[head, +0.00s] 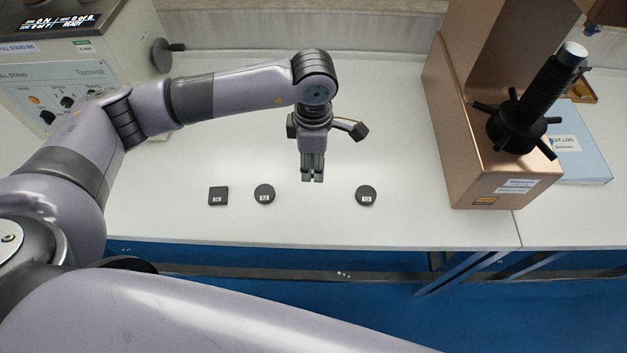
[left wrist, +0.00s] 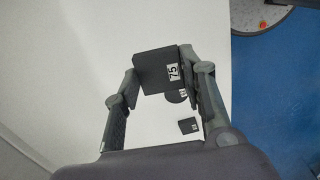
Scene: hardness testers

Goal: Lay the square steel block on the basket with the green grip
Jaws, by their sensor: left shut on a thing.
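My left gripper (head: 312,178) hangs above the white table, its fingers pointing down. In the left wrist view the left gripper (left wrist: 162,84) is shut on a dark square block (left wrist: 155,70) with a white number label. The block sits between the fingertips; in the head view the fingers mostly hide it. Another dark square block (head: 218,196) lies on the table to the left, and it also shows in the left wrist view (left wrist: 187,126). No basket with a green grip shows in either view. My right gripper is out of view.
Two dark round blocks (head: 264,193) and (head: 366,195) lie either side of the gripper. A copper-coloured tester (head: 490,165) stands right, beside a blue log book (head: 582,150). A grey tester (head: 65,85) stands back left. The front table edge is close; the table behind the blocks is clear.

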